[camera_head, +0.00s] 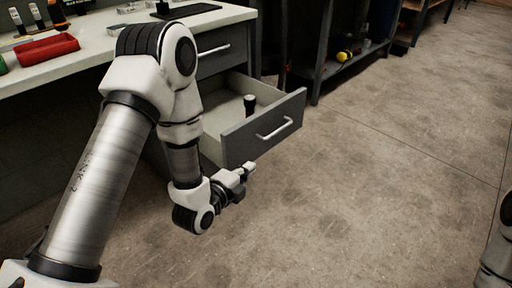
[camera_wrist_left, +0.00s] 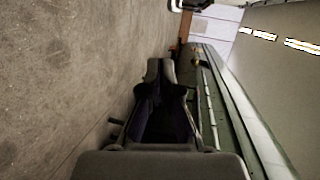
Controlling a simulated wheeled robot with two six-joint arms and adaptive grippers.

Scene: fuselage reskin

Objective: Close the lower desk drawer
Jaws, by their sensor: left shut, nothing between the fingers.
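The lower desk drawer (camera_head: 240,145) is pulled out in the head view, with a grey front, a pale handle (camera_head: 273,128) and a dark bottle-like item (camera_head: 250,104) inside. My left gripper (camera_head: 248,170) is in front of the drawer's near side, below and left of the handle in the picture, and apart from the handle. Its fingers are shut and empty in the left wrist view (camera_wrist_left: 160,70). I cannot tell whether the gripper touches the drawer. My left arm hides part of the drawer's near side. My right gripper is not in view.
The upper drawer (camera_head: 212,58) is closed under the white desk top (camera_head: 85,52), which holds a red tray (camera_head: 47,49) and bottles. A dark shelf (camera_head: 345,70) with a yellow item (camera_head: 343,56) stands behind. The concrete floor (camera_head: 370,190) to the right is clear.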

